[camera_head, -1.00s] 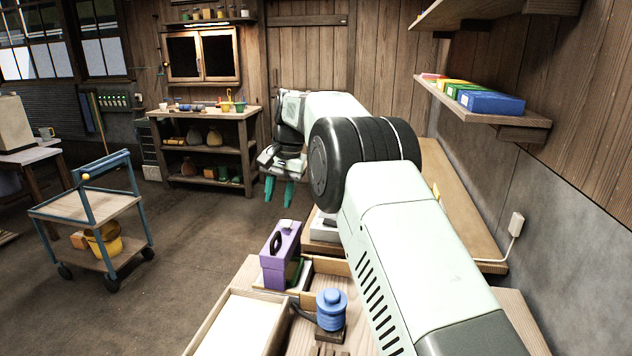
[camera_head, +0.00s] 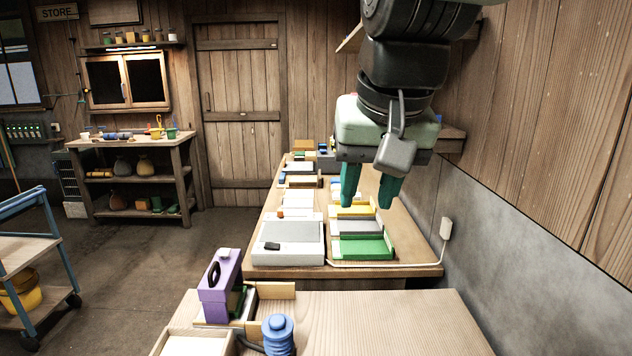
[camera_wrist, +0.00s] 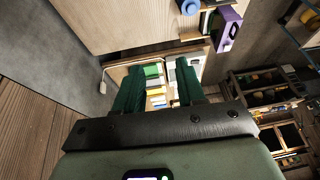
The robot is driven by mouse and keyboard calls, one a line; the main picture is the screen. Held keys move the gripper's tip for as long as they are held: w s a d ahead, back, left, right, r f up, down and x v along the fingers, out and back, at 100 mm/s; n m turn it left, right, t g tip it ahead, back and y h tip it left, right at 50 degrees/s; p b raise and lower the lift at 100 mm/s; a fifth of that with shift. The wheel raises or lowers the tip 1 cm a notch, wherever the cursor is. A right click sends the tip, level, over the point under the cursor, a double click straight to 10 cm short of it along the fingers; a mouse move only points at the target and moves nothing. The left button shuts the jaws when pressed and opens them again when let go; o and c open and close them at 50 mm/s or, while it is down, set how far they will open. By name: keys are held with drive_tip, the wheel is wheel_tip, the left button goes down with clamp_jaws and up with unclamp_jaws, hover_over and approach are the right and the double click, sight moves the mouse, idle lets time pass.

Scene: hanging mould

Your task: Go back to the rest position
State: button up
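My gripper (camera_head: 368,186) hangs in the air at the upper right of the head view, above the far bench. Its two green fingers point down and stand apart with nothing between them. The wrist view also shows the two spread fingers (camera_wrist: 160,93), with bench things visible in the gap beyond them. No object is held.
The far bench (camera_head: 290,270) holds a grey-white box (camera_head: 289,243) and coloured trays (camera_head: 362,247). The right wall (camera_head: 500,245) is close. The near bench's right part is bare.

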drive_tip(key=s+d+f, duration=0.2)
drive_tip(key=s+f, duration=0.1)
drive_tip(key=s, duration=0.3)
drive_tip(key=s+d+f+t, duration=0.1)
drive_tip(key=s+d+f, duration=0.2)
drive_tip(key=s, duration=0.3)
drive_tip(key=shift+f+h, duration=0.15)
drive_tip(key=shift+h, duration=0.25)
